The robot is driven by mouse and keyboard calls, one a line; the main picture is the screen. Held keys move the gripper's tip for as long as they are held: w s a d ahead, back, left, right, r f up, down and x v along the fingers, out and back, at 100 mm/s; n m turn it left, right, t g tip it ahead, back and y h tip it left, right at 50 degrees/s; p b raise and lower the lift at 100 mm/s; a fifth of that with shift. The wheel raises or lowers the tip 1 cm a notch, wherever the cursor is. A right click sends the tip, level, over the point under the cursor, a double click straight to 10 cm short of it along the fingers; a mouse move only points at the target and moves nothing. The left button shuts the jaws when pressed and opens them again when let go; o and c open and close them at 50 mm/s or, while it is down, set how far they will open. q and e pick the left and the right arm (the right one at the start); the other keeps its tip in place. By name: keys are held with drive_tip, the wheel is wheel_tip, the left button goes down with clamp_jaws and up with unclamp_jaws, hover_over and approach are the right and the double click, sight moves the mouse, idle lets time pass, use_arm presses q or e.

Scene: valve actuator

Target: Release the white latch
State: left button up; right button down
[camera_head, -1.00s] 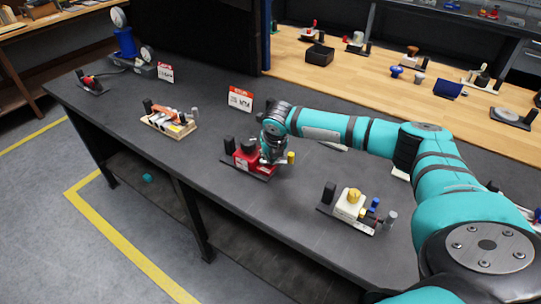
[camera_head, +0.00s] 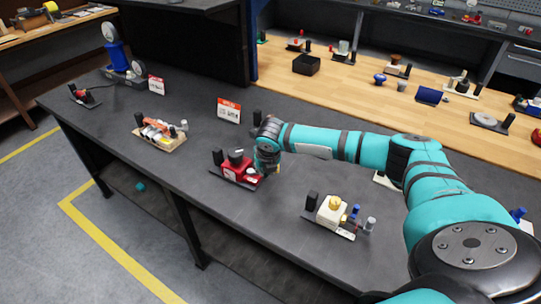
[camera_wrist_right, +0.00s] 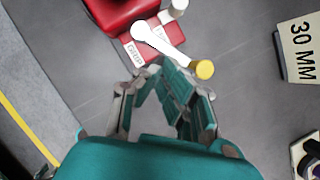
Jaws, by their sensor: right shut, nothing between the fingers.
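A red device (camera_head: 235,174) sits on a dark base plate on the grey table. In the right wrist view its red body (camera_wrist_right: 110,12) is at the top, partly cut off. A white lever (camera_wrist_right: 160,38), which looks like the latch, runs from beside the red body down right to a yellow knob (camera_wrist_right: 204,70). My right gripper (camera_wrist_right: 168,72) is shut and empty just below the lever and left of the knob; I cannot tell whether it touches. In the head view my right gripper (camera_head: 267,163) is at the device's right side and hides the lever. My left gripper is not in view.
A cream device with a yellow knob (camera_head: 333,210) stands to the right on the table. An orange and white device (camera_head: 158,133) stands to the left. A red and white sign (camera_head: 229,110) stands behind. A "30 MM" block (camera_wrist_right: 298,50) is right in the wrist view.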

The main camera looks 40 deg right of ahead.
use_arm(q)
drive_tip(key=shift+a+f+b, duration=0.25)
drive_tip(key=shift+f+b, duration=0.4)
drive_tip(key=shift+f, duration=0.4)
use_arm(e)
drive_tip(key=v, duration=0.8)
drive_tip(key=shift+w, duration=0.3)
drive_tip(key=shift+r, duration=0.1)
